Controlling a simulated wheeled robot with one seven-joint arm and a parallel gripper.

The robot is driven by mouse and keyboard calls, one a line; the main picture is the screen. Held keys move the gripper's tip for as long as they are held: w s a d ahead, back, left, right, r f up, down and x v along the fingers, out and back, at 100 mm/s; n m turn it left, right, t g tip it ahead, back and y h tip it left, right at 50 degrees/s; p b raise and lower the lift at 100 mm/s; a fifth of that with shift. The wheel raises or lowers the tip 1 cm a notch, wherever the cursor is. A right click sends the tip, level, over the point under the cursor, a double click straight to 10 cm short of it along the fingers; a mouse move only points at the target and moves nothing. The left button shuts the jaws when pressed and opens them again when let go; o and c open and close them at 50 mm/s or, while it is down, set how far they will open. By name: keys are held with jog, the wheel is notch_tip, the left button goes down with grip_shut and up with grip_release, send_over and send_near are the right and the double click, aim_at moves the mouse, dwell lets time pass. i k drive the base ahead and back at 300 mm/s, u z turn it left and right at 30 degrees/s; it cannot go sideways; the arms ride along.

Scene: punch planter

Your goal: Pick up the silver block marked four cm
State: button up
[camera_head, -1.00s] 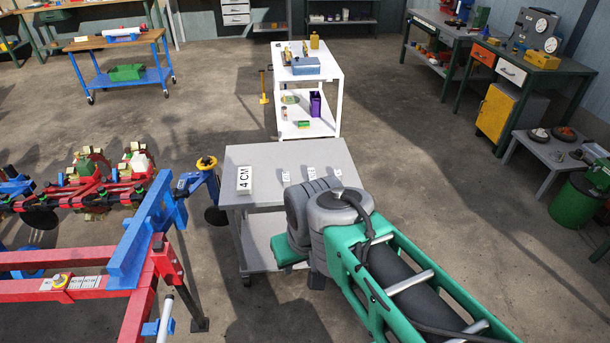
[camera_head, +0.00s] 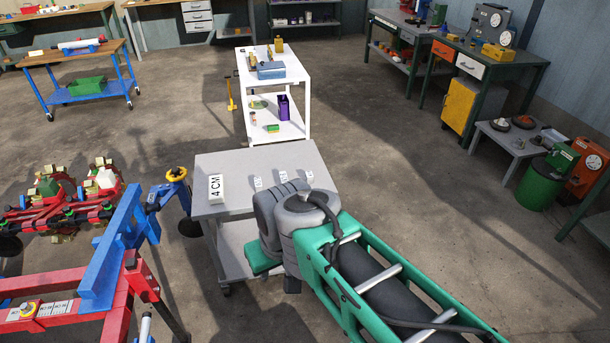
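The silver block marked 4 CM (camera_head: 216,189) stands on the left part of a grey table (camera_head: 232,165), its label facing me. Several smaller labelled blocks stand in a row to its right on the same table, including one pale block (camera_head: 258,183); their markings are too small to read. My green and grey arm reaches in from the lower right to the table's front right side and hides part of it. My gripper cannot be made out; no fingers show.
A red and blue machine frame (camera_head: 120,250) stands close to the left of the grey table. A white cart (camera_head: 300,75) with boxes stands behind it. A small low table (camera_head: 505,140) and a green bin (camera_head: 540,185) are at the right. The floor between is clear.

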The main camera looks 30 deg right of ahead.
aim_at(309, 175)
jog(key=z, duration=0.05)
jog(key=k, duration=0.25)
jog(key=z, duration=0.8)
jog(key=i, duration=0.95)
jog(key=u, duration=0.7)
jog(key=i, duration=0.75)
jog(key=u, duration=0.95)
jog(key=i, duration=0.25)
jog(key=u, duration=0.2)
